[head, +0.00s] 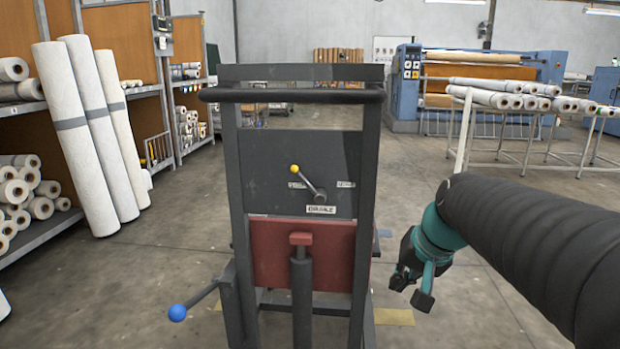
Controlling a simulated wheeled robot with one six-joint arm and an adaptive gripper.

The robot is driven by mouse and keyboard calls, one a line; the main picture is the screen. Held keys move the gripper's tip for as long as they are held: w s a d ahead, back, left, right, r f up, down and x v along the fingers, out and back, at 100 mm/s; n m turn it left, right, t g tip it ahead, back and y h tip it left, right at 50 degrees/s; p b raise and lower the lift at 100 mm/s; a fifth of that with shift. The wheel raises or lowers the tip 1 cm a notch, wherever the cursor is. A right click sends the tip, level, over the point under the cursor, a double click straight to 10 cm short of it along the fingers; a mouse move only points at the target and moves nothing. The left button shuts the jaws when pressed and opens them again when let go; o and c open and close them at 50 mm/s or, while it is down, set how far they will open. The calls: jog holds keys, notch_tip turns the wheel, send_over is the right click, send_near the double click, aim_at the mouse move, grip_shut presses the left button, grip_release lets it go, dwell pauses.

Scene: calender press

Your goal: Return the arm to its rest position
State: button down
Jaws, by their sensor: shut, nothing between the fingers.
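My arm (525,245) is sleeved in black and reaches in from the right edge of the head view, pointing left. My gripper (408,288) is at its end, past a teal wrist, and hangs low over the floor. It is shut and empty. It is just right of a dark metal cart frame (368,200), apart from it in the picture.
The cart has a top bar (290,95), a yellow-knobbed brake lever (307,182), a red plate (270,255) and a blue-knobbed handle (178,312). Rolls (75,140) lean against left shelves. A blue press (405,85) and roll rack (500,115) stand behind. Floor between is open.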

jog(key=s+f+n+h+p, duration=0.2)
jog(key=s+f+n, duration=0.1)
jog(key=s, duration=1.4)
jog(key=shift+s+a+f+t, duration=0.25)
jog(key=shift+s+f+t, duration=0.05)
jog(key=shift+f, duration=0.05)
